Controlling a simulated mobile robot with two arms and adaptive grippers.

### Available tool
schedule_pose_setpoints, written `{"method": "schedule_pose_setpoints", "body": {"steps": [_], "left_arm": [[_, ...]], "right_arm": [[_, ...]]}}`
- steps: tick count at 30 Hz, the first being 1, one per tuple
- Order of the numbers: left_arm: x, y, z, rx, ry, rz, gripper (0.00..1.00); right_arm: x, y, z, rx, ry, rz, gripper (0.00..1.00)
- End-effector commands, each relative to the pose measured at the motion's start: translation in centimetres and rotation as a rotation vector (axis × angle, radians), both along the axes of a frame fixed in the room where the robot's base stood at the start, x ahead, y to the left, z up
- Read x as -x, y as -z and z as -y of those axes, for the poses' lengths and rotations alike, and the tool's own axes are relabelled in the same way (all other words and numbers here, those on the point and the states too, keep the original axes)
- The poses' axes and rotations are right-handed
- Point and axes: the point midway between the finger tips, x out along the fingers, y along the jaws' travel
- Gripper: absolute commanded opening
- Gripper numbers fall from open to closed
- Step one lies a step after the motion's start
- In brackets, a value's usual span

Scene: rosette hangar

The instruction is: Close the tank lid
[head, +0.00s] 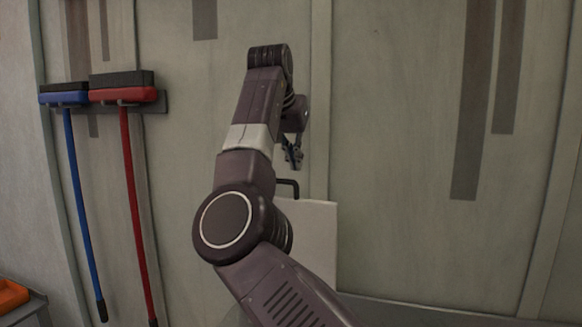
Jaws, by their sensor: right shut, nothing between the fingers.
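A pale, flat upright panel (322,240), which looks like the raised tank lid, stands against the wall behind my right arm. A dark bent handle (289,185) shows at its upper left edge. My arm hides the panel's left part, and the tank itself cannot be made out. My right gripper (293,158) points down, shut and empty, just above the handle. I cannot tell whether it touches the handle. My left gripper is out of view.
A blue broom (74,190) and a red broom (132,190) hang on the wall at the left. An orange object (12,294) lies on a grey surface at the lower left corner. A grey ledge (440,312) runs along the lower right. The wall at the right is clear.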

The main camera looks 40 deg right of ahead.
Motion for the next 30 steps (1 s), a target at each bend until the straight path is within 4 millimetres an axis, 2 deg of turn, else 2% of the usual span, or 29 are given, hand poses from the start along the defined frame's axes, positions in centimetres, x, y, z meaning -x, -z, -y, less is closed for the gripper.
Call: {"method": "schedule_pose_setpoints", "body": {"steps": [1,3,12,30], "left_arm": [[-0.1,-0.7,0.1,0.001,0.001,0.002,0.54],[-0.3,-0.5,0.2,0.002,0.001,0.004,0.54],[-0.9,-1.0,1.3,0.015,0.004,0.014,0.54],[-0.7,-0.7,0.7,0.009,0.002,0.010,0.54]], "right_arm": [[-0.3,0.8,0.6,-0.002,0.001,-0.003,0.00],[0.1,0.8,-0.6,0.002,-0.001,0.002,0.00],[1.3,1.6,-2.7,0.001,-0.001,0.000,0.00],[1.6,2.0,-2.9,0.010,-0.002,0.004,0.00]]}}
